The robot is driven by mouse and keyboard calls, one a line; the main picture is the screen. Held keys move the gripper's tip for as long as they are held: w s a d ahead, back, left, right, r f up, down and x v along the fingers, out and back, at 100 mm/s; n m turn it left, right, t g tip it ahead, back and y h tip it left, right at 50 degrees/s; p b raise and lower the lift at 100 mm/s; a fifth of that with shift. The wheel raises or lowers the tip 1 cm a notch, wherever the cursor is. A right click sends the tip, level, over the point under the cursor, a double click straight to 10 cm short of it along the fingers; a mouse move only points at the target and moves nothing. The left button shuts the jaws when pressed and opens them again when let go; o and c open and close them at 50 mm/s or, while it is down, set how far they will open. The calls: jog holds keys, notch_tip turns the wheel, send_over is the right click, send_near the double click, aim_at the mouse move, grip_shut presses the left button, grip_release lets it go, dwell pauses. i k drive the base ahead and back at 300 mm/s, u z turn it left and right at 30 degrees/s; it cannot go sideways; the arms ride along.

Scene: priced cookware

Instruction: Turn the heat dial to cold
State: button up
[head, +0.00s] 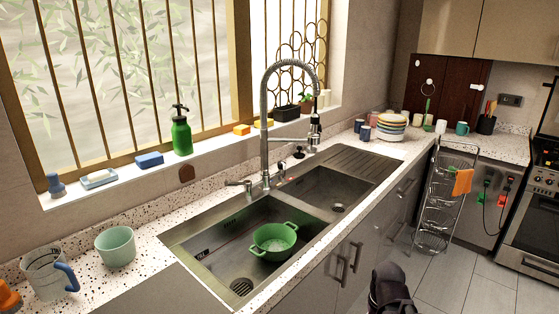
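No dial marked for heat can be made out for certain. The faucet (265,110) is a tall metal spring-neck one behind the double sink. A small lever (240,183) stands at its left base, and a small fitting with a reddish spot (282,169) is at its right. An oven (530,215) at the far right has a row of small knobs (544,178) on its front; their settings are too small to read. My gripper (388,285) seems to be the dark shape at the bottom edge, in front of the cabinets and apart from these things. Its fingers cannot be made out.
A green colander (273,240) sits in the left basin. A mug (48,272) and a pale green cup (115,245) stand on the left counter (140,287). A wire rack (437,205) with an orange cloth stands before the right cabinets. The floor (470,285) at lower right is clear.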

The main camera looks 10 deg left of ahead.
aim_at(281, 165)
jog(key=u, duration=0.05)
jog(key=i, duration=1.15)
jog(key=z, duration=0.35)
